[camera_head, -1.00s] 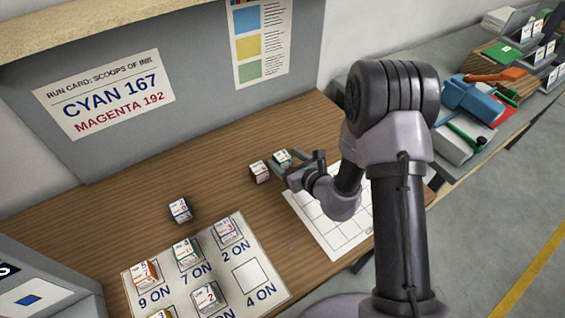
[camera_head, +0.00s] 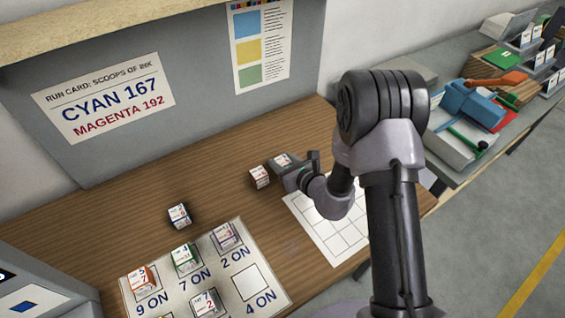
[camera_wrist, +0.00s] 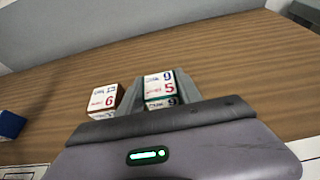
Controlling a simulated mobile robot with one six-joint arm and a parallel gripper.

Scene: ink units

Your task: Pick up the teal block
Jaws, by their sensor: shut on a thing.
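The teal block (camera_wrist: 158,87) stands between the two fingers in the wrist view, white label faces with 9 and 5 showing and a green-teal edge at its lower part. My gripper (camera_wrist: 160,98) is shut on it, one finger on each side. In the head view the block (camera_head: 282,160) shows only its top beyond my gripper (camera_head: 288,170); its sides are mostly hidden. It appears at table level; I cannot tell if it is lifted.
A brown-red block (camera_head: 260,177) stands close left of my gripper. A blue block (camera_head: 179,216) sits farther left. A mat (camera_head: 268,293) holds orange (camera_head: 139,281), green (camera_head: 186,260) and purple (camera_head: 226,238) blocks among others. A gridded sheet (camera_head: 335,238) lies nearer, right.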

